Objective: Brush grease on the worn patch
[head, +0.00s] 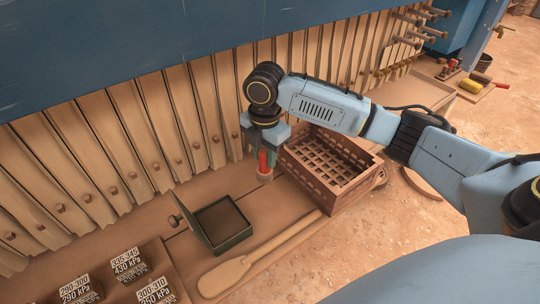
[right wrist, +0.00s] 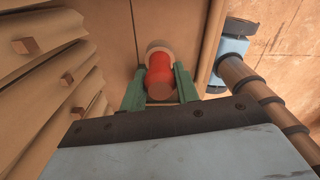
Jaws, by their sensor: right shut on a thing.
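My right gripper (head: 264,160) points down between the row of upright plates and the brown crate. Its green fingers (right wrist: 159,88) are shut on a red cylindrical thing with a pale end (right wrist: 159,70), which could be the grease brush. In the head view the red thing (head: 263,163) stands upright, its pale end low over or on the board; I cannot tell if it touches. A dark open tin (head: 228,242) with a raised lid and dark contents lies to the left. I cannot make out the worn patch. My left gripper is not in view.
A brown slatted crate (head: 340,197) stands right beside my right gripper. A wooden paddle (head: 265,250) lies in front of the tin. Blocks with kPa labels (head: 130,264) sit at the lower left. Tall tan plates (head: 130,140) line the back under a blue beam (head: 150,45).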

